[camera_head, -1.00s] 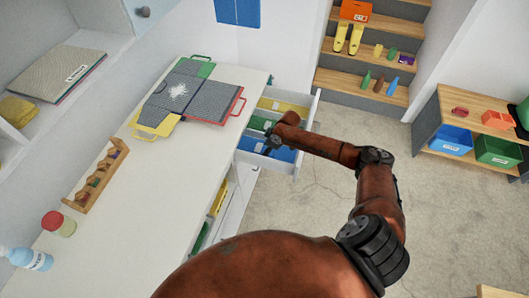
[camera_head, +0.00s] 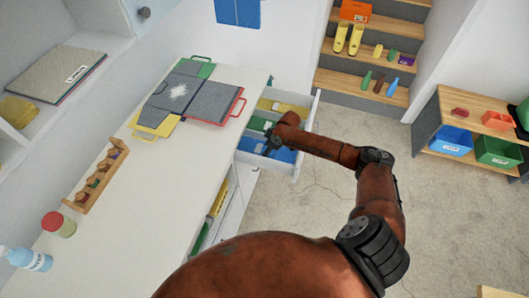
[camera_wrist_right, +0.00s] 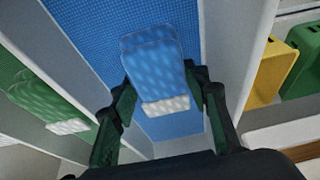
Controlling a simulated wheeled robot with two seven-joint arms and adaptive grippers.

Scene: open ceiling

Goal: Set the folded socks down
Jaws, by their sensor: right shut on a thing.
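The folded socks (camera_wrist_right: 155,65) are a blue bundle with a white band at the near end, seen in the right wrist view. My right gripper (camera_wrist_right: 160,100) is shut on them, one dark finger at each side. They are over the blue-lined compartment (camera_wrist_right: 220,25) of the open drawer; I cannot tell whether they touch its floor. In the head view my right gripper (camera_head: 268,146) is at the open drawer (camera_head: 299,160), largely hidden by my own arm, and the socks cannot be made out there. My left gripper is not in view.
Green folded socks (camera_wrist_right: 40,100) lie in the neighbouring green compartment, beyond a grey divider (camera_wrist_right: 85,65). The counter (camera_head: 150,190) holds a folding board (camera_head: 190,92), a wooden rack (camera_head: 97,176) and bottles. Open floor lies right of the drawer.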

